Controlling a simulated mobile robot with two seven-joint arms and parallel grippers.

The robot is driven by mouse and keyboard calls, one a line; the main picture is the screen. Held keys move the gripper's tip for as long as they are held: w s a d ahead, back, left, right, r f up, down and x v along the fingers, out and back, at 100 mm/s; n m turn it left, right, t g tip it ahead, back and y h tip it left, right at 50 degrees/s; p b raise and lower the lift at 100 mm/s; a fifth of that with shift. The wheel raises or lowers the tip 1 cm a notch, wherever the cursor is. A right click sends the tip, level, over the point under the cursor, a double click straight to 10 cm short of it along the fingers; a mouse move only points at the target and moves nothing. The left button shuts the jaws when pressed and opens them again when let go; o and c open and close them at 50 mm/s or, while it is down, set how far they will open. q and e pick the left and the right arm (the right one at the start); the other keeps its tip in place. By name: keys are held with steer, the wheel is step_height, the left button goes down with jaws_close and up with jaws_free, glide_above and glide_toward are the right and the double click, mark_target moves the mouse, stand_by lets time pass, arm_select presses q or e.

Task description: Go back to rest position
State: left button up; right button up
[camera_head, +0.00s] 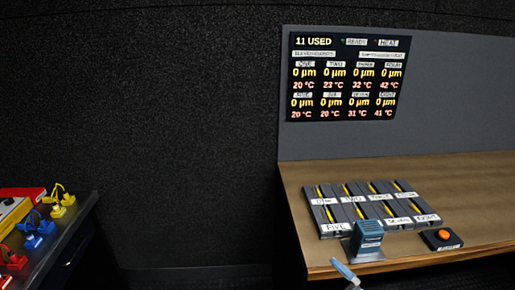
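Neither of my grippers shows in the head view, and no part of my arms can be made out with certainty. A wooden bench (300,190) stands at the right. On it lies a dark slotted block (372,207) with several labelled slots and yellow strips. A small blue-grey box (367,238) stands upright at the bench's front edge. A black box with an orange button (442,235) sits to its right. A light-blue and white stick-like object (345,272) shows at the bottom edge, partly cut off; what holds it is out of view.
A display panel (347,75) reading "11 USED" hangs on the grey backboard (450,110). At the left, a dark bench (70,245) holds yellow (60,200), blue (36,230) and red (12,258) connectors. The floor between the benches looks clear.

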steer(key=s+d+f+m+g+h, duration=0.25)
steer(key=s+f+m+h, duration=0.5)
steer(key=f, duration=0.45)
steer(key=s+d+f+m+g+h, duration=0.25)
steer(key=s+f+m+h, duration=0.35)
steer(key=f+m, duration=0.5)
arm_select(q)
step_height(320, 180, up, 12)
steer(key=p, duration=1.3)
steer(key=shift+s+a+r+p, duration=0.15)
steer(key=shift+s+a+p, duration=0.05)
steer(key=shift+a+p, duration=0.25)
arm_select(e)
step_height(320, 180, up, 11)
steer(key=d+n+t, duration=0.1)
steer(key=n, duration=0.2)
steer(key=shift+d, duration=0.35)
